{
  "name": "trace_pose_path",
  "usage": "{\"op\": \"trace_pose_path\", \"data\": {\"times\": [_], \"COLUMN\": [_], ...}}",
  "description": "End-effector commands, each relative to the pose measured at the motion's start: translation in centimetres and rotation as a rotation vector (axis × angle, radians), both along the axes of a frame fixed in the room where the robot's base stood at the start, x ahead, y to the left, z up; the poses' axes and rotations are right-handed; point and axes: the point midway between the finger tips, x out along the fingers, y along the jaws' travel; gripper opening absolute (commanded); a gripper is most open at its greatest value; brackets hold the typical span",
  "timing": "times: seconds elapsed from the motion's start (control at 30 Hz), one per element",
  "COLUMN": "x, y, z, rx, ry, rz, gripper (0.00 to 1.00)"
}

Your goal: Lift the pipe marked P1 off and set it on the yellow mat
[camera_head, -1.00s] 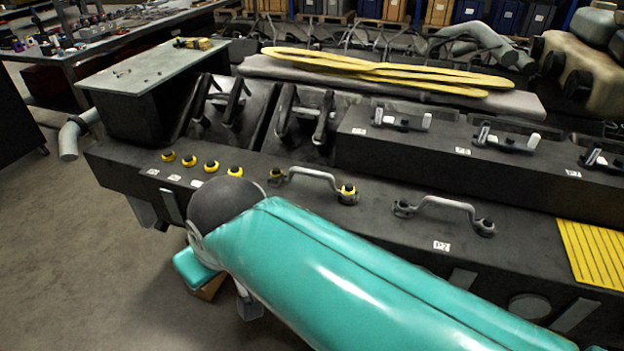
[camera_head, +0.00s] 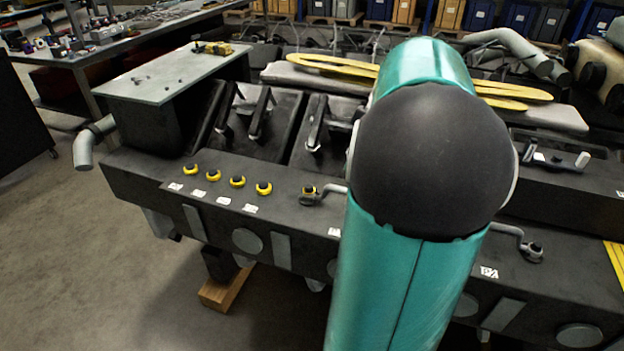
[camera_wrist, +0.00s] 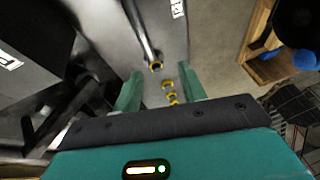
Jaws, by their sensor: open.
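A second pipe (camera_head: 511,231) to the right stands by a label reading P2. A sliver of the yellow mat (camera_head: 616,262) shows at the right edge. In the wrist view my gripper (camera_wrist: 160,82) is open and empty.
Several yellow-capped fittings (camera_head: 238,181) stand in a row left of the pipe. Dark upright brackets (camera_head: 259,115) rise behind them. A grey-topped box (camera_head: 170,75) is at the back left. Long yellow strips (camera_head: 330,66) lie behind. A wooden block (camera_head: 225,290) is on the floor.

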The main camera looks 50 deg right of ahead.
Motion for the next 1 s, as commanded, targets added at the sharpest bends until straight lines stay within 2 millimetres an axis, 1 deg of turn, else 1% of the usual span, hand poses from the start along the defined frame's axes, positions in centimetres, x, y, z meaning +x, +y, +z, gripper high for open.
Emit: {"op": "trace_pose_path", "data": {"times": [0.03,0.1,0.23,0.37,0.6,0.7,0.87,1.0], "x": [-0.9,-1.8,-2.3,-1.6,-0.1,0.3,0.8,1.5], "y": [-1.5,-2.7,-3.5,-2.8,-1.4,-1.0,-0.7,0.0], "z": [-0.3,-0.4,-1.0,-2.8,-6.9,-7.9,-8.9,-10.7], "rx": [0.014,0.025,0.031,0.033,0.031,0.029,0.031,0.033], "ry": [-0.016,-0.038,-0.054,-0.052,-0.052,-0.052,-0.052,-0.051], "rz": [0.004,0.019,0.033,0.035,0.034,0.034,0.033,0.033], "gripper": [0.42,0.42,0.42,0.42,0.42,0.42,0.42,0.42]}}
